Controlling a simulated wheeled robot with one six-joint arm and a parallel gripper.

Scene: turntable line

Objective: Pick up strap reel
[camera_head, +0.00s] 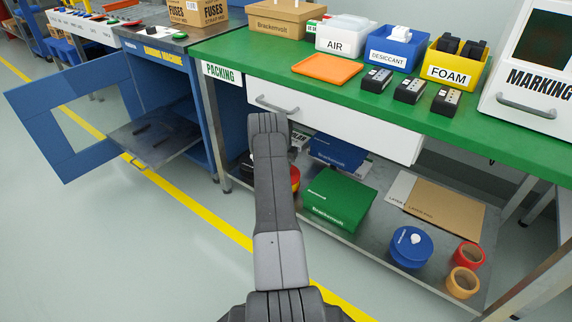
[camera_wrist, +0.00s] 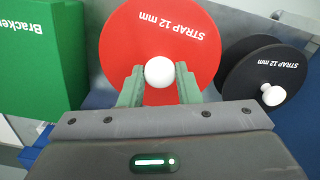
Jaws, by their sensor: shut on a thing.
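A red strap reel (camera_wrist: 155,28), a disc marked "STRAP 12 mm" with a white knob, faces the wrist camera. My gripper (camera_wrist: 160,76) has its two green-grey fingers either side of the knob and is shut on it. In the head view my arm hides the gripper and most of the red reel (camera_head: 295,178); a red edge shows beside the arm. A black strap reel (camera_wrist: 262,75) with the same marking stands to the right in the wrist view. A blue reel (camera_head: 408,249) with a white knob lies on the lower shelf.
The lower shelf (camera_head: 370,258) under the green packing bench (camera_head: 225,50) also holds a green box (camera_head: 338,199), brown card sheets (camera_head: 445,209), red tape (camera_head: 468,255) and orange tape (camera_head: 462,282). A white drawer (camera_head: 340,117) hangs above. A blue cabinet door (camera_head: 75,75) stands open.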

